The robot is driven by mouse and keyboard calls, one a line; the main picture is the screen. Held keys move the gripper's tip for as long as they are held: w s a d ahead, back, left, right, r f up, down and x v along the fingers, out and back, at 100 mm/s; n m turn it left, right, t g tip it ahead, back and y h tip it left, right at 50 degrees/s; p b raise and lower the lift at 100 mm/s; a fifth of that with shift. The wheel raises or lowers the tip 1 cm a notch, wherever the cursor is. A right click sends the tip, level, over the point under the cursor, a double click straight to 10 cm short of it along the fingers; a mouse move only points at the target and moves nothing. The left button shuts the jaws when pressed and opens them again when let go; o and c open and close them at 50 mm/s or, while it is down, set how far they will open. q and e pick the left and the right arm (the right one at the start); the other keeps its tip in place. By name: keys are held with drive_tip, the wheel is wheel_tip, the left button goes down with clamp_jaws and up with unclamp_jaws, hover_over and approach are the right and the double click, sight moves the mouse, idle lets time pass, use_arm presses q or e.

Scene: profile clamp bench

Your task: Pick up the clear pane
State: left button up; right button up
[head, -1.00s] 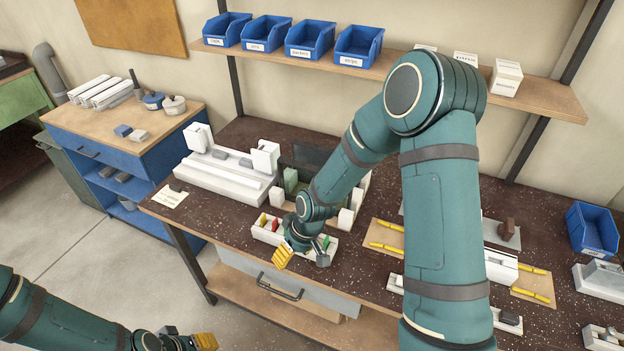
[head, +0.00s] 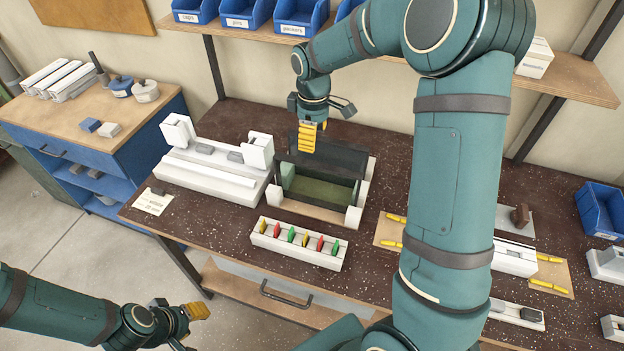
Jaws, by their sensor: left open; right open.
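A dark, see-through pane (head: 345,160), which looks like the clear pane, stands at the back of a fixture with white posts (head: 354,217) and a green floor. My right gripper (head: 308,137) is open, its yellow finger pads pointing down over the pane's upper left part. The gripper covers part of the pane, and I cannot tell whether it touches it. My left gripper (head: 196,311) is open and empty, low at the bottom left, in front of the bench and far from the pane.
A white rack (head: 297,250) with several red, yellow and green pieces stands in front of the fixture. A white clamp unit (head: 210,178) stands to its left. A shelf (head: 560,82) with blue bins runs above. My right arm hides part of the bench's right half.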

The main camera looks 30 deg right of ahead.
sight(317, 165)
drive_tip(key=f, duration=0.6)
drive_tip(key=shift+s+f, duration=0.2)
drive_tip(key=shift+f, duration=0.05)
drive_tip(key=f, duration=0.2)
drive_tip(key=s+f, duration=0.1)
drive_tip(key=f, duration=0.1)
drive_tip(key=shift+d+f, duration=0.2)
drive_tip(key=shift+f, duration=0.5)
clamp_jaws()
